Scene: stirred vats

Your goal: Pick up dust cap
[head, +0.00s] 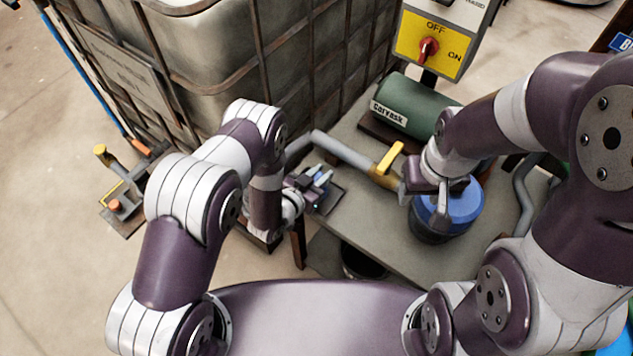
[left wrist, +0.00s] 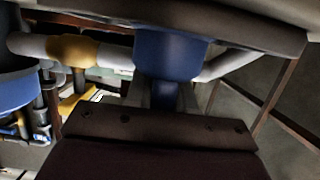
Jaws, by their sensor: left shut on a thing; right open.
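My left gripper (head: 318,187) is at the left end of the grey bench, by the end of the grey pipe. In the left wrist view its fingers (left wrist: 165,95) are shut on a blue piece, which looks like the dust cap (left wrist: 172,52). The cap sits close to the pipe; whether it still touches the pipe I cannot tell. In the head view the cap is mostly hidden by the gripper. My right gripper (head: 442,205) is open above a dark vat with a blue lid (head: 464,204), fingers pointing down.
A grey pipe (head: 345,150) with a yellow valve handle (head: 390,157) crosses the bench (head: 375,228). Behind are a green motor (head: 415,106) and a yellow ON/OFF switch box (head: 435,42). A large caged tank (head: 240,60) stands at the back left.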

